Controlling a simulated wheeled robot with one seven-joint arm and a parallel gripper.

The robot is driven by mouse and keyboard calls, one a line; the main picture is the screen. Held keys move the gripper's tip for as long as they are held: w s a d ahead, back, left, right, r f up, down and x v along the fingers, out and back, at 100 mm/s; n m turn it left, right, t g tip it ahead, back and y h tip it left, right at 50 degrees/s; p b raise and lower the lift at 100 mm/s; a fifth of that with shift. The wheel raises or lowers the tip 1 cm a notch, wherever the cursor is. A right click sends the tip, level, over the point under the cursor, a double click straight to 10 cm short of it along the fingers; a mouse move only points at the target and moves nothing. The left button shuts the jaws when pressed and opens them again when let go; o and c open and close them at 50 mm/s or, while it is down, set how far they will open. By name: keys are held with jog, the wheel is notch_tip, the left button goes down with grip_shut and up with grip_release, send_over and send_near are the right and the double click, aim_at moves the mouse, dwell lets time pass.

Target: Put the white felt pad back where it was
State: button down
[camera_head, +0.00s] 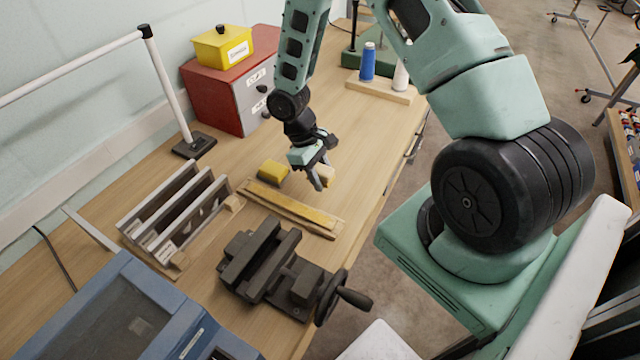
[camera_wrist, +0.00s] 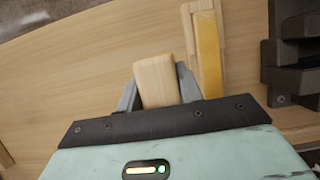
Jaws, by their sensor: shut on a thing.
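My gripper (camera_head: 319,177) is above the bench, just behind the long wooden strip with a yellow face. In the wrist view its two fingers are closed on a pale tan block (camera_wrist: 155,80) with a wood-like grain, which sticks out past the fingertips. The block also shows in the head view (camera_head: 327,175), partly behind the fingers. I see no clearly white felt pad; whether one is on the held block's hidden side I cannot tell. The yellow-faced strip (camera_head: 290,207) lies beside the gripper and also shows in the wrist view (camera_wrist: 208,50).
A yellow block (camera_head: 273,171) lies left of the gripper. A dark vise (camera_head: 275,268) stands in front and a slotted rack (camera_head: 175,220) at left. A red cabinet (camera_head: 222,95) with a yellow box (camera_head: 221,47) and a spool stand (camera_head: 382,90) are behind. Bench right of the gripper is clear.

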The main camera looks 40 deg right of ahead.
aim_at(326, 199)
notch_tip(326, 199, down, 4)
jog(key=shift+f+p, duration=0.1)
jog(key=shift+p, duration=0.5)
jog(key=shift+f, duration=0.1)
jog(key=shift+f, duration=0.1)
jog(key=shift+f+b, duration=0.5)
jog(key=shift+b, duration=0.05)
jog(key=c, duration=0.9)
grip_release()
